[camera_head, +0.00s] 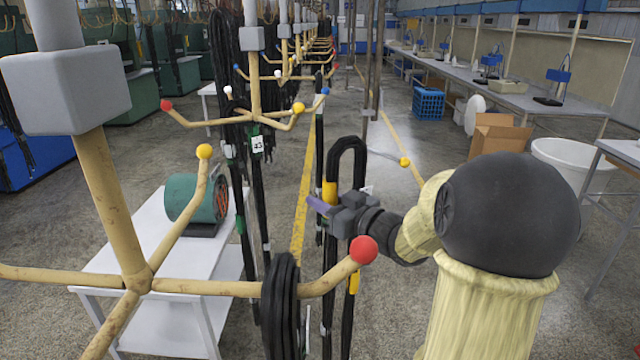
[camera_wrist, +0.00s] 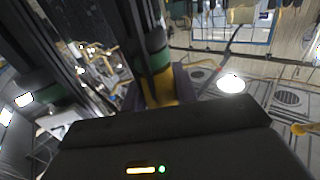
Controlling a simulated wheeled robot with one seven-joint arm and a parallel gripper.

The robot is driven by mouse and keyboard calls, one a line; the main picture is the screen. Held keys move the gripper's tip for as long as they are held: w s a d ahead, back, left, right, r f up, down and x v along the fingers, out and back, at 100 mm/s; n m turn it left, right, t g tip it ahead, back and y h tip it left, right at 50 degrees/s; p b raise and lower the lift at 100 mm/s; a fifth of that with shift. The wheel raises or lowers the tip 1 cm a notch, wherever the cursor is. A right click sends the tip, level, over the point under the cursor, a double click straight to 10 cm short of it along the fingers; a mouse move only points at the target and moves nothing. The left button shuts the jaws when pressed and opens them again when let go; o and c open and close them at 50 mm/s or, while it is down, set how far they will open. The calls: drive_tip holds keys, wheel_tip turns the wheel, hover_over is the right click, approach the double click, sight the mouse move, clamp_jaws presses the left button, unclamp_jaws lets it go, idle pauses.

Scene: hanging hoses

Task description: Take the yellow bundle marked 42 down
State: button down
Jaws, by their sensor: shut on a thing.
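A black hose bundle (camera_head: 347,146) with yellow bands hangs as a tall narrow loop in the middle of the head view. My gripper (camera_head: 324,204), with purple fingers, is shut on its left strand by the upper yellow band (camera_head: 330,192). In the wrist view, a yellow-banded strand (camera_wrist: 161,88) stands between the fingers of my gripper (camera_wrist: 160,98). A white tag (camera_head: 366,190) beside the loop is too small to read. A pale hook arm with a yellow ball (camera_head: 404,161) is just right of the loop; I cannot tell whether the loop rests on it.
A near rack with beige arms and a red ball (camera_head: 363,249) carries a black bundle (camera_head: 281,305) in front. Another bundle with tag 43 (camera_head: 257,144) hangs behind left. A white table (camera_head: 170,285) with a green machine stands left. A white bin (camera_head: 572,170) stands right.

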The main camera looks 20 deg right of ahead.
sight(332, 239)
drive_tip(key=w+d+f+h, duration=0.1)
drive_tip(key=d+f, duration=0.1)
drive_tip(key=f, duration=1.1)
drive_tip(key=w+d+f, duration=0.1)
drive_tip(key=d+f, duration=0.1)
drive_tip(key=f, duration=1)
drive_tip(key=s+a+f+m+h, duration=0.1)
drive_tip(key=s+a+f+h, duration=0.1)
drive_tip(key=f, duration=0.5)
drive_tip(key=s+a+f+m+t+h, duration=0.1)
drive_tip(key=s+a+f+m+h, duration=0.1)
drive_tip(key=f, duration=0.5)
drive_tip(key=s+a+f+m+h, duration=0.1)
drive_tip(key=s+f, duration=0.3)
drive_tip(key=f, duration=0.4)
drive_tip(key=shift+a+m+t+h, duration=0.3)
drive_tip(key=shift+a+h, duration=0.3)
drive_tip(key=shift+h, duration=0.1)
